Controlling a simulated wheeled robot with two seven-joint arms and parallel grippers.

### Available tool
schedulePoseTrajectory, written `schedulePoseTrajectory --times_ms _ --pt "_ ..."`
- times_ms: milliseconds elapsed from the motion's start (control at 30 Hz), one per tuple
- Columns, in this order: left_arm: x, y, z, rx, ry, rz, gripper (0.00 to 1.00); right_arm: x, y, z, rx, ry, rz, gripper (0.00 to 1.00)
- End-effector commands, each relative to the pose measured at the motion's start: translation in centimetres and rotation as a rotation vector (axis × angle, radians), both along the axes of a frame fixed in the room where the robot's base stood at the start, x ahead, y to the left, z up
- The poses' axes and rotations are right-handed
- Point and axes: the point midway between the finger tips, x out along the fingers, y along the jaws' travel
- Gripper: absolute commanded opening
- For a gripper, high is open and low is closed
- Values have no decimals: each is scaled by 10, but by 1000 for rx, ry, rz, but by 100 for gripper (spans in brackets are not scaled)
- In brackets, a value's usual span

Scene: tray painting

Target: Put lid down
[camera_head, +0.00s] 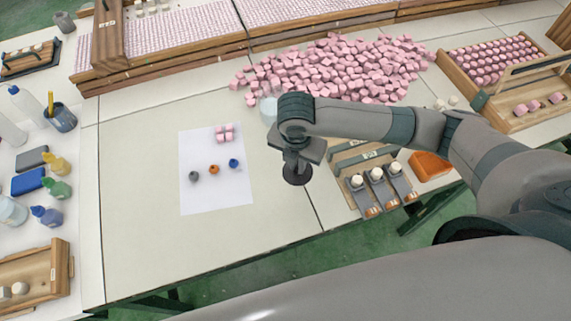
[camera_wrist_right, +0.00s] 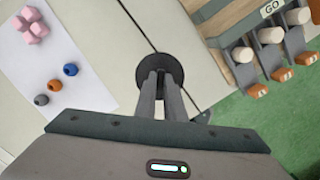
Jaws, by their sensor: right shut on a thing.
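The lid is a dark round disc. It shows in the head view (camera_head: 298,176) under my right gripper and in the right wrist view (camera_wrist_right: 149,64) at the fingertips. My right gripper (camera_head: 292,162) is shut on the lid, and its two fingers (camera_wrist_right: 161,80) hold it near its middle. The lid is over the table to the right of the white paper sheet, near the front edge. I cannot tell whether it touches the table. My left gripper is not in view.
The white sheet (camera_head: 190,150) bears pink cubes (camera_head: 224,133) and three small round pieces, grey, orange (camera_head: 213,169) and blue. A rack (camera_head: 349,165) with white-topped pieces stands to the right. A pink heap (camera_head: 340,68) lies behind.

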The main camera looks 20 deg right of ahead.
Motion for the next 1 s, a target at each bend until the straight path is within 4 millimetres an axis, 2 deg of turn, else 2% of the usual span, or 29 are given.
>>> schedulePoseTrajectory --times_ms 133,300,767,1000 --pt "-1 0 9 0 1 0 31 21 13 -13 0 1 -2 0" --pt "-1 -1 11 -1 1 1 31 34 21 -23 1 1 -1 0" --pt "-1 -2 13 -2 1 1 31 36 22 -28 0 1 -1 0" --pt "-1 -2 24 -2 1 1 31 35 22 -54 -1 3 -1 0"
